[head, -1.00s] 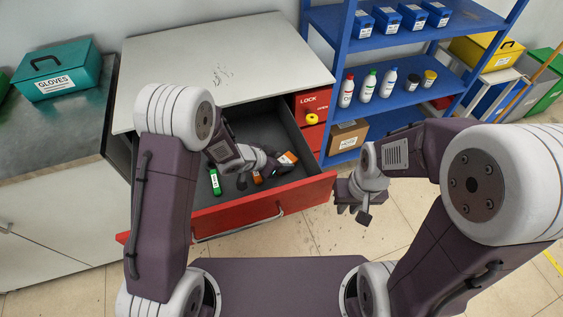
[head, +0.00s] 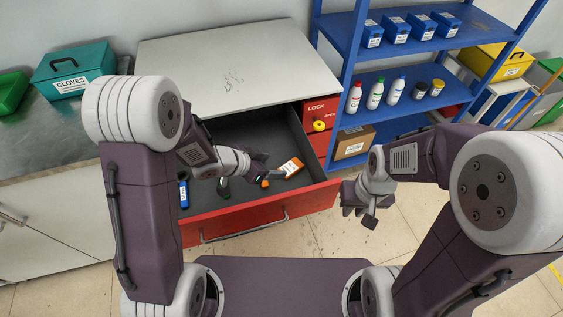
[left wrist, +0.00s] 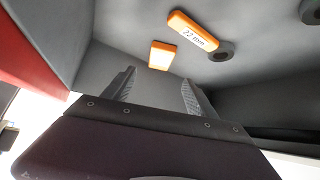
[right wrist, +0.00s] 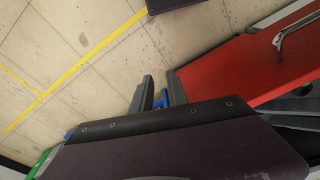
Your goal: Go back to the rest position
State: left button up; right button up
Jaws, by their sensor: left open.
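My left gripper (head: 258,168) is over the open red drawer (head: 262,219), low or inside it; the head view does not show its exact height. In the left wrist view my left gripper (left wrist: 157,82) has its fingers wide apart with nothing between them. An orange labelled block (head: 291,167) lies in the drawer beyond the fingertips. My right gripper (head: 362,205) hangs in the air right of the drawer front, over the floor. In the right wrist view its fingers (right wrist: 159,78) are apart, with a small blue patch visible between them; what it is cannot be told.
The drawer also holds a blue item (head: 183,192) and smaller pieces. The cabinet top (head: 230,65) is above it. A blue shelf (head: 395,75) with bottles and boxes stands behind at right. A teal gloves box (head: 72,75) is on the left counter. Open floor lies before the drawer.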

pick_arm(q)
jog(key=shift+v, duration=0.9)
